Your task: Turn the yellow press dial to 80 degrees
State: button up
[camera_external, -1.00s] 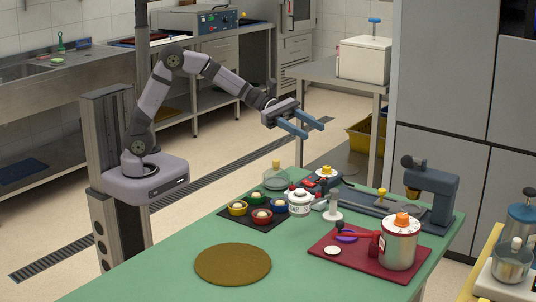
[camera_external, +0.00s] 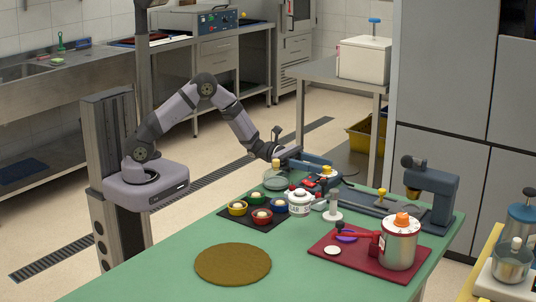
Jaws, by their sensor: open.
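A small yellow dial (camera_external: 327,171) on a white disc sits on a low dark device with red parts, at the back of the green table; I take it to be the press dial. My gripper (camera_external: 320,166) is open, its blue fingers pointing right, close to the dial. In this view they overlap the dial's surroundings, and I cannot tell whether they touch it or stand above it. The dial's angle marks are too small to read. Another yellow knob (camera_external: 381,192) stands on a flat grey device to the right.
A glass dome (camera_external: 276,178) stands left of the gripper. A dark tray with several coloured bowls, a white pot (camera_external: 300,203), a red tray (camera_external: 330,250) with a large canister (camera_external: 399,245) and a blue-grey machine (camera_external: 433,186) crowd the table. The front left holds only a brown round mat (camera_external: 233,264).

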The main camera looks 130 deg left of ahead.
aim_at(330, 168)
jog(key=shift+w+p, duration=0.55)
jog(key=shift+w, duration=3.05)
jog(key=c, duration=1)
jog(key=shift+c, duration=0.2)
jog(key=m+h+b, duration=0.1)
jog(key=m+h, duration=0.1)
jog(key=h, duration=0.1)
jog(key=shift+d+b, duration=0.25)
jog(key=shift+b, duration=0.15)
jog(key=shift+s+d+m+g+h, duration=0.1)
jog(key=shift+d+m+g+h, duration=0.2)
jog(key=shift+m+h, duration=0.5)
jog(key=shift+r, duration=0.1)
